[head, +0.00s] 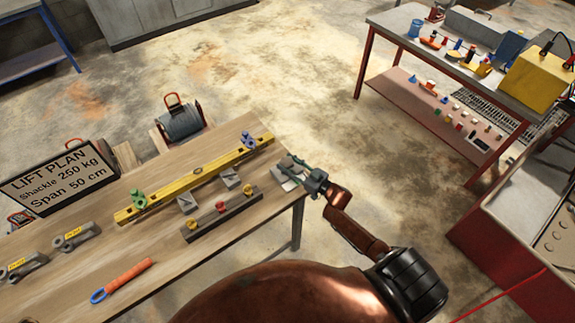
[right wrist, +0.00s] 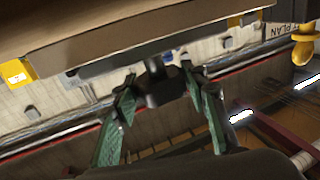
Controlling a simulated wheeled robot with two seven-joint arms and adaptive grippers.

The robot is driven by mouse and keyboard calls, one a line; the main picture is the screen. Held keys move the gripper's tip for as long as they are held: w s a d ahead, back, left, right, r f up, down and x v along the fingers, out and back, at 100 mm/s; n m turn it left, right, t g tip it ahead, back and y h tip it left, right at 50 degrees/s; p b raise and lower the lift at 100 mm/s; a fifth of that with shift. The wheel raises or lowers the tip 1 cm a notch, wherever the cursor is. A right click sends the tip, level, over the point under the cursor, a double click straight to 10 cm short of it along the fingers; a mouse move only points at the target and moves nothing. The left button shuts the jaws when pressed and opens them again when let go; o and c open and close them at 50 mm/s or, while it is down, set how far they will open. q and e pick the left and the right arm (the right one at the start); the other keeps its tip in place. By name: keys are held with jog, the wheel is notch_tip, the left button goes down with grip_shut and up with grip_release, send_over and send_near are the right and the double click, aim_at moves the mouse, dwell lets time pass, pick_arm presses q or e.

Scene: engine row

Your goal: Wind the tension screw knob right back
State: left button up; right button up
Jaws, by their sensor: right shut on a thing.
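A dark knob (right wrist: 161,84), which I take for the tension screw knob, sits between the two green-padded fingers of my right gripper (right wrist: 160,78) in the right wrist view. A dark stem joins it to a part under a wooden-looking edge. In the head view my right gripper (head: 296,170) is at the right corner of the wooden table, beside a small grey metal piece (head: 285,181). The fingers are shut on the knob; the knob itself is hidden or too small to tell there. My left gripper is out of view.
The wooden table (head: 165,265) bears a yellow beam (head: 192,183), a dark bar (head: 222,213) with coloured knobs, shackles (head: 75,236) and an orange-handled tool (head: 128,275). A lift plan sign (head: 60,178) stands at left. A laden bench (head: 440,62) is at right.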

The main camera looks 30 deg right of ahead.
jog(key=shift+n+y, duration=0.3)
jog(key=shift+y, duration=0.2)
jog(key=o, duration=1.2)
jog(key=v, duration=1.2)
jog(key=shift+r, duration=0.2)
